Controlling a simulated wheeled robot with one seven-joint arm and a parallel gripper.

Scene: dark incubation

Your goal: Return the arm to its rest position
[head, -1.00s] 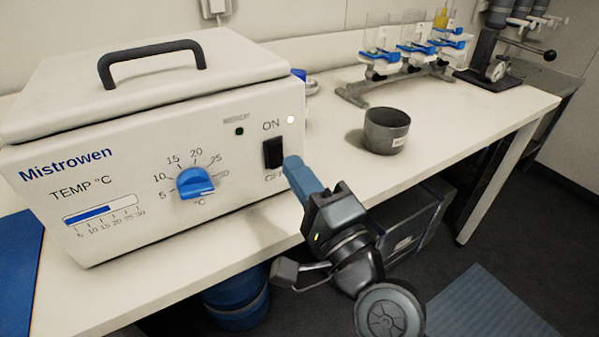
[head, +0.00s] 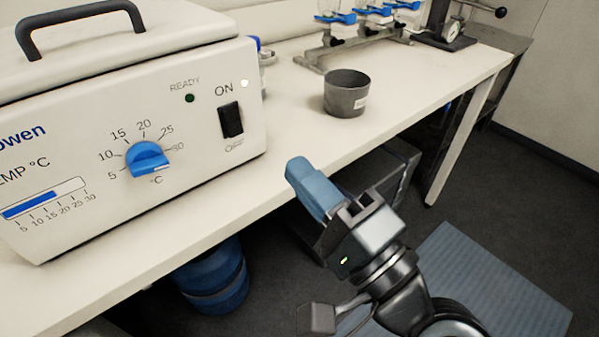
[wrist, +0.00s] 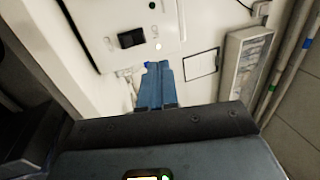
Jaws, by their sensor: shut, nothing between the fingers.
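My gripper (head: 300,172) is shut and empty, its blue fingers together. In the head view it is in front of the bench edge, to the lower right of the incubator and apart from it. In the wrist view its closed fingers (wrist: 157,72) point toward the white panel with the black switch. The white incubator (head: 200,130) stands on the bench with a blue temperature dial (head: 147,159) and a black power switch (head: 231,120). A white light shows beside ON, and the READY lamp (head: 190,98) looks dark green.
A grey pot (head: 346,95) stands on the white bench (head: 290,120). Behind it is a stand with blue clamps (head: 335,18), and a gauge press (head: 450,30) is at the back right. A blue drum (head: 212,275) and a dark box (head: 395,180) are below the bench. A blue mat lies on the floor (head: 490,285).

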